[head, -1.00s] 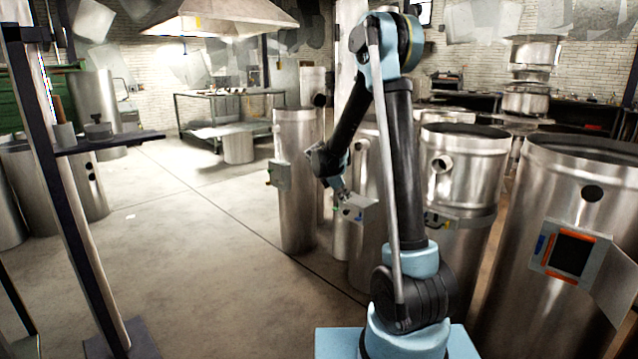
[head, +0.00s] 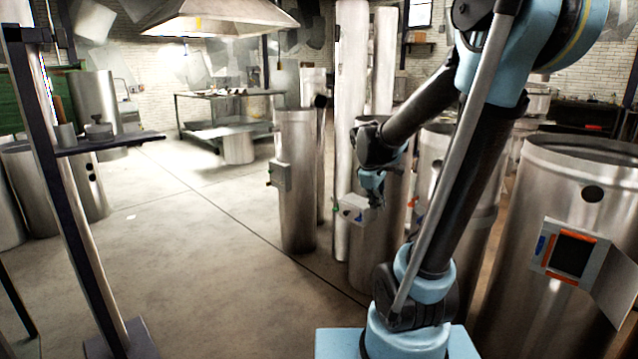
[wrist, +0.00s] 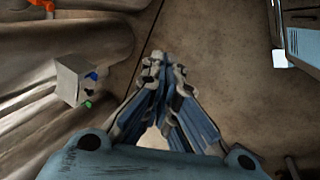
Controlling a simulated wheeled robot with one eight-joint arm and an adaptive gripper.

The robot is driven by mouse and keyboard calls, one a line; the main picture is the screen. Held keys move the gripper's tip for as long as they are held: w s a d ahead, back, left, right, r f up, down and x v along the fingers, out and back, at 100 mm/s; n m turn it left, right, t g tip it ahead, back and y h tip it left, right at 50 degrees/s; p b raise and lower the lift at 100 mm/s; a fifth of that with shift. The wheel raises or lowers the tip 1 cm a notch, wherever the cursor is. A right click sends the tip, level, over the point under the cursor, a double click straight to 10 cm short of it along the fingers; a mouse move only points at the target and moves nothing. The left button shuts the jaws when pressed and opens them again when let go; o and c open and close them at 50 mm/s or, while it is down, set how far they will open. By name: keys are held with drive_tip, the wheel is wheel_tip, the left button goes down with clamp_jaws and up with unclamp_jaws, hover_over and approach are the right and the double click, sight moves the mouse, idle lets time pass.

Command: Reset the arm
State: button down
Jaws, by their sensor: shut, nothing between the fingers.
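My gripper (head: 374,198) shows in the head view at the end of my blue and black arm, in front of the metal pipes near the middle. In the wrist view my gripper (wrist: 162,68) points over the bare floor with its fingers together and nothing between them. A small grey control box (head: 354,208) on a pipe is close beside the gripper in the head view. A box with blue and green knobs (wrist: 72,80) shows left of the fingers in the wrist view.
Tall metal pipes (head: 297,180) stand left of the arm, and a wide drum with an orange-framed panel (head: 568,252) stands at the right. A dark post with a shelf (head: 110,144) is at the left. The floor (head: 190,240) between is clear.

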drive_tip(key=s+f+m+y, duration=0.1)
drive_tip(key=s+f+m, duration=0.1)
drive_tip(key=s, duration=0.5)
drive_tip(key=s+f+m+y, duration=0.1)
drive_tip(key=s+f+m, duration=0.1)
drive_tip(key=s+m, duration=0.3)
drive_tip(key=s+f+m+g, duration=0.1)
drive_tip(key=s+f+m, duration=0.2)
drive_tip(key=s, duration=0.7)
drive_tip(key=shift+m+y, duration=0.4)
drive_tip(key=shift+s+d, duration=0.1)
drive_tip(key=shift+w+f, duration=0.15)
drive_tip(key=shift+w, duration=0.3)
